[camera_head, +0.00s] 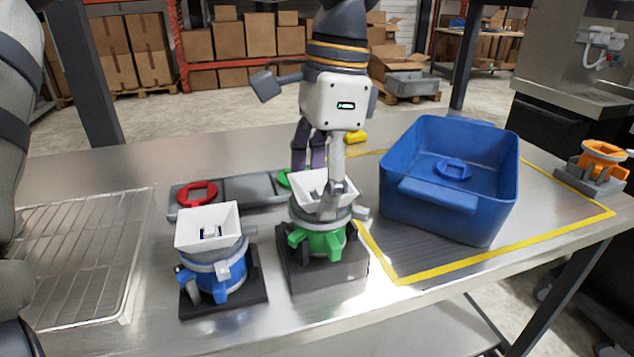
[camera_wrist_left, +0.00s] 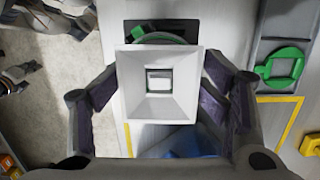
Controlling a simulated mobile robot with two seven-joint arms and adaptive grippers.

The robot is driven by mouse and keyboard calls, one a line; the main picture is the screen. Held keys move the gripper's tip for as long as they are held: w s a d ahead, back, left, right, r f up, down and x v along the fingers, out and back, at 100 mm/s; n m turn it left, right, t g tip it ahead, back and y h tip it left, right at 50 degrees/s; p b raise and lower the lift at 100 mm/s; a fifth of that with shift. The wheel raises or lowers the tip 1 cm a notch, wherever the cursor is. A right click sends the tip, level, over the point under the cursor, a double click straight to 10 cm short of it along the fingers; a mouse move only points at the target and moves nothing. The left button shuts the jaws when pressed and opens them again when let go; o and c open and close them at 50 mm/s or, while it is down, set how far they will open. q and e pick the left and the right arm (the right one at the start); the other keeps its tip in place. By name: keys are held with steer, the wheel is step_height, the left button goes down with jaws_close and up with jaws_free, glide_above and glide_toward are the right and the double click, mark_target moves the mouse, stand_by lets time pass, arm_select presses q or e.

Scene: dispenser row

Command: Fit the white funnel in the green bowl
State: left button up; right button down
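The white funnel (camera_head: 309,184) sits upright at the mouth of the green bowl (camera_head: 322,240), which has a grey ring and stands on a dark block. In the left wrist view the square funnel (camera_wrist_left: 135,92) is centred and hides most of the bowl; a green arc (camera_wrist_left: 160,39) shows past its top edge. My left gripper (camera_head: 320,180) points down, with one finger behind the funnel and one in front. In the wrist view its fingertips meet the funnel's two sides, so it looks shut on the funnel. How deep the funnel's lower part goes is hidden. My right gripper is out of view.
A blue bowl (camera_head: 215,287) with another white funnel (camera_head: 207,220) stands at left. Beside it are a wire rack (camera_head: 75,260) and a grey tray (camera_head: 235,190) with red and green rings. A blue crate (camera_head: 445,205) is close at right; an orange bowl (camera_head: 602,155) stands farther right.

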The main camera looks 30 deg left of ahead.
arm_select(q)
steer(key=shift+w+d+r, duration=0.1)
steer(key=shift+r, duration=0.8)
steer(key=shift+w+d+r, duration=0.1)
steer(key=shift+r, duration=0.75)
steer(key=o, duration=0.6)
steer(key=shift+c, duration=0.2)
steer(key=shift+r, duration=0.1)
steer(key=shift+w+d+r, duration=0.15)
steer(key=shift+w+r, duration=0.05)
steer(key=shift+r, duration=1.25)
steer(key=shift+w+d+r, duration=0.1)
steer(key=shift+w+r, duration=0.05)
steer(key=shift+r, duration=1.3)
